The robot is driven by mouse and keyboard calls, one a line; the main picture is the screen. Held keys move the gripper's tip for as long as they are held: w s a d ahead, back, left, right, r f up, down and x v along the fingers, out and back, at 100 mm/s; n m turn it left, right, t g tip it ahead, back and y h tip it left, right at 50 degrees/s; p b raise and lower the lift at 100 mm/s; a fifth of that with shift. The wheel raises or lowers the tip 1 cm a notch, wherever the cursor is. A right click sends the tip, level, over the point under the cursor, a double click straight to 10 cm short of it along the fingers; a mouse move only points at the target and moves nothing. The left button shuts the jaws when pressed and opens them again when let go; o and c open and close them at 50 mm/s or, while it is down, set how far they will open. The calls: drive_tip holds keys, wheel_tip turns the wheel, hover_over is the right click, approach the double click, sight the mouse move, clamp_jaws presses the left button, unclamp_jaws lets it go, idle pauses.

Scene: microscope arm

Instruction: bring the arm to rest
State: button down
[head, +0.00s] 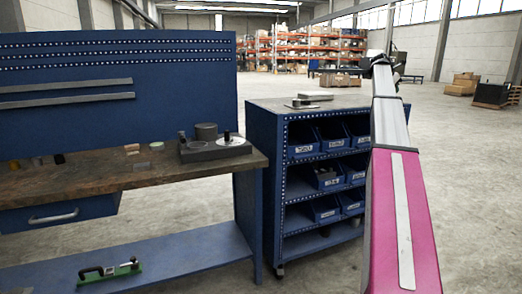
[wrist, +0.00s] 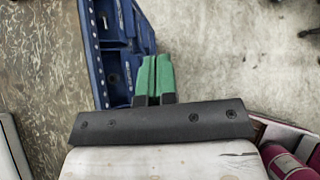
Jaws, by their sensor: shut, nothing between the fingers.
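My gripper (wrist: 154,78) shows in the wrist view as two green fingers side by side, pressed together with nothing between them. They extend past a dark bar at the bottom of the view, over the edge of the blue cart and the floor. In the head view my magenta and grey arm rises along the right side, in front of the cart's right edge. The fingers cannot be made out there.
The blue cart (head: 262,150) holds several bins, with flat items (head: 301,104) on top. A workbench (head: 95,185) at left carries a dark block with round parts (head: 215,147). Open floor (head: 470,150) lies right.

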drive_tip(key=s+a+f+m+y, duration=0.25)
drive_tip(key=s+a+f, duration=0.4)
drive_tip(key=f, duration=0.65)
drive_tip(key=s+a+f+m+y, duration=0.1)
drive_tip(key=s+a+f+m, duration=0.25)
drive_tip(key=a+f, duration=0.75)
drive_tip(key=s+a+f+m+y, duration=0.1)
drive_tip(key=s+a+f+m, duration=0.3)
drive_tip(key=a+f, duration=0.7)
drive_tip(key=s+a+f+m+g+y, duration=0.1)
drive_tip(key=s+a+f+m, duration=0.5)
drive_tip(key=s+f, duration=0.6)
drive_tip(key=s+a+f+m+g+y, duration=0.2)
drive_tip(key=s+a+f+m, duration=0.4)
drive_tip(key=s, duration=1.1)
drive_tip(key=a+f+y, duration=0.1)
drive_tip(key=a+f, duration=0.3)
drive_tip(key=f, duration=0.3)
drive_tip(key=shift+s+a, duration=0.15)
drive_tip(key=shift+a, duration=0.25)
